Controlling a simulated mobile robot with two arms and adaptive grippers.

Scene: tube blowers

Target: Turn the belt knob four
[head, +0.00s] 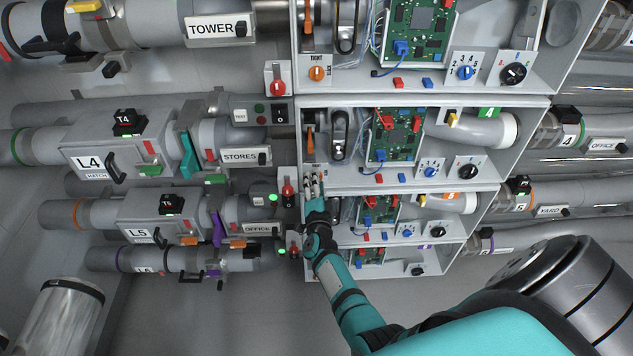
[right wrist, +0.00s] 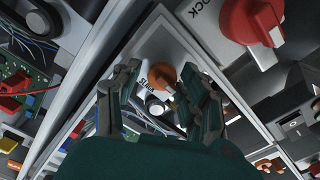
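The orange belt knob (right wrist: 162,75) sits on a pale plate marked SLACK in the right wrist view. In the head view its plate (head: 315,170) is at the lower left of the bay with the green 4 tag (head: 488,113), and my fingers largely cover it. My right gripper (head: 313,181) is in front of this plate. In the right wrist view its two fingers (right wrist: 160,88) are apart, one on each side of the knob. I cannot tell whether they touch it. My left gripper is not in view.
A red knob (right wrist: 252,20) on a plate with lettering ending in LOCK is close to the right of my fingers. A green circuit board (head: 397,135) and blue and black dials stand to the right in the same bay. Shelf walls (head: 300,140) edge the bays.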

